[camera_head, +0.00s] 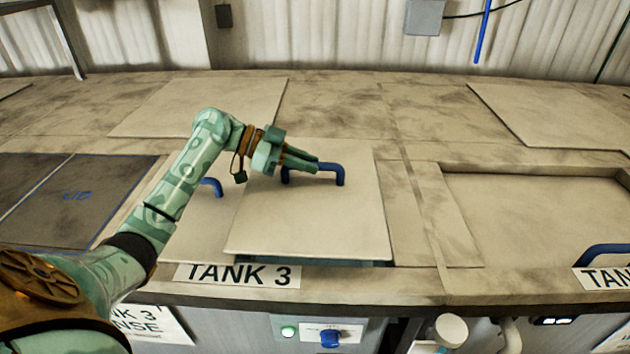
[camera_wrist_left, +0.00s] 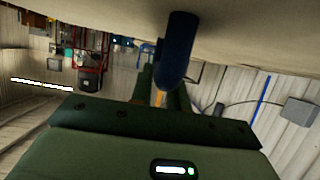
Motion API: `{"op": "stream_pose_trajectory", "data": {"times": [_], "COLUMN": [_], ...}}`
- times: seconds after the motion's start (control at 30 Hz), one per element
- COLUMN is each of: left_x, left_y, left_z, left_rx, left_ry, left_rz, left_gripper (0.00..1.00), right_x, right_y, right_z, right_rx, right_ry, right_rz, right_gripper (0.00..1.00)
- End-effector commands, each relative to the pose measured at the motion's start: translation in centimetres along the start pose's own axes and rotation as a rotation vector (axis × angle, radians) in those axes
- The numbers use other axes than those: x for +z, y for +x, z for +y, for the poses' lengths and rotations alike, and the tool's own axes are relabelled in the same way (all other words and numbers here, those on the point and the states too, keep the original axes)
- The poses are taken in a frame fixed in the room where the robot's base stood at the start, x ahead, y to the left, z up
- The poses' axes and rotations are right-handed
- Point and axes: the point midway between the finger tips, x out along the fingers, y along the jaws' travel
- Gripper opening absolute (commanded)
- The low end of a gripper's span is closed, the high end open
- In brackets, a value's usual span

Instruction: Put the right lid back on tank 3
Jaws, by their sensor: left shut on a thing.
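The right lid (camera_head: 310,220) is a pale square plate with a blue bar handle (camera_head: 339,174). It lies over tank 3, behind the TANK 3 label (camera_head: 240,275), with a dark teal strip showing under its front edge. I cannot tell whether it is fully seated or slightly raised. My left gripper (camera_head: 300,163) is shut on its handle, which also shows close up in the left wrist view (camera_wrist_left: 178,55). The left lid (camera_head: 195,235), with its own blue handle (camera_head: 212,187), is beside it, partly hidden by my arm and the right lid. My right gripper is out of view.
A dark mat (camera_head: 30,185) outlined in blue with lid lettering lies at the left and looks empty. A recessed neighbouring tank (camera_head: 530,215) is at the right. A blue knob (camera_head: 330,338) and a green button (camera_head: 288,331) are on the front panel.

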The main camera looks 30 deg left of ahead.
Motion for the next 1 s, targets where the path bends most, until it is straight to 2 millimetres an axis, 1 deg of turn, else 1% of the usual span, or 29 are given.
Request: {"op": "stream_pose_trajectory", "data": {"times": [0.03, 0.1, 0.37, 0.5, 0.6, 0.8, 0.83, 0.87, 0.9, 1.0], "left_x": [0.2, 0.8, 1.8, 3.6, 4.7, 4.9, 5.1, 5.1, 5.1, 5.1], "left_y": [0.7, 1.5, 2.9, 3.7, 4.1, 4.1, 4.2, 4.2, 4.2, 4.2], "left_z": [-0.6, -1.0, -1.8, -1.9, -1.9, -1.9, -1.9, -1.9, -1.9, -1.9], "left_rx": [-0.002, -0.002, -0.003, -0.003, -0.004, -0.004, -0.002, -0.002, -0.002, -0.002], "left_ry": [0.0, 0.002, 0.003, -0.001, 0.001, 0.003, 0.001, 0.001, 0.0, 0.001], "left_rz": [0.011, 0.01, 0.009, 0.009, 0.008, 0.003, -0.002, -0.002, -0.002, -0.001], "left_gripper": [0.0, 0.0, 0.0, 0.0, 0.0, 0.0, 0.25, 0.34, 0.39, 0.39], "right_x": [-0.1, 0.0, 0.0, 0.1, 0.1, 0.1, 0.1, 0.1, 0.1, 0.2], "right_y": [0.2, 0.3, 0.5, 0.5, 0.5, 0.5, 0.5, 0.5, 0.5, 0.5], "right_z": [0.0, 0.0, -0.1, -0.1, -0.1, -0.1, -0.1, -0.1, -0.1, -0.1], "right_rx": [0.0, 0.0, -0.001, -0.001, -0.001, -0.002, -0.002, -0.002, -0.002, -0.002], "right_ry": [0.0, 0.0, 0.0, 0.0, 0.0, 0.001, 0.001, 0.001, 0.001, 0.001], "right_rz": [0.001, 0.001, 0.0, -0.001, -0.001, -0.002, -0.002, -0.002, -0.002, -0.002], "right_gripper": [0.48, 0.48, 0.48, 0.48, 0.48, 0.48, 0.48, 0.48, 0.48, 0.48]}}
